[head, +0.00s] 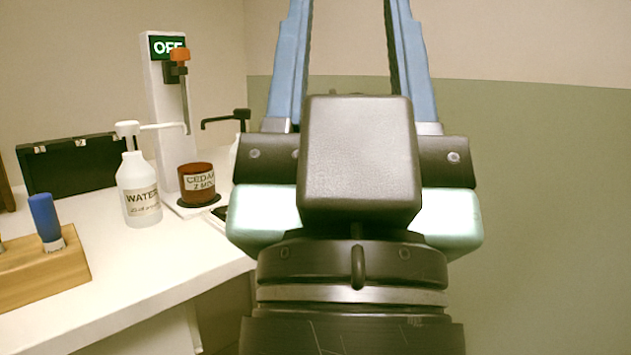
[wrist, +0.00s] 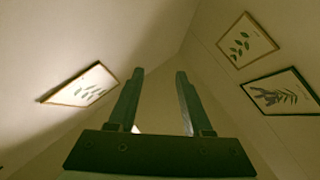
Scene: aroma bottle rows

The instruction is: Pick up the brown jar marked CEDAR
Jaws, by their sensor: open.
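The brown jar marked CEDAR (head: 196,184) stands upright on a dark round pad at the foot of a white stand, on the white counter. Its label faces the head camera; the second line looks like "2 MIX" but is hard to read. My gripper (head: 347,40) is raised in front of the head camera, to the right of the jar and apart from it. Its two blue fingers point up and are spread, with nothing between them. In the wrist view my gripper (wrist: 158,80) is also open and empty, and the jar is not visible there.
A white WATER pump bottle (head: 139,190) stands left of the jar. The white stand (head: 160,110) with an OFF sign rises behind it. Another pump bottle (head: 240,125) is partly hidden by my gripper. A wooden rack (head: 40,275) and black case (head: 75,165) are left. Framed pictures (wrist: 240,40) hang on walls.

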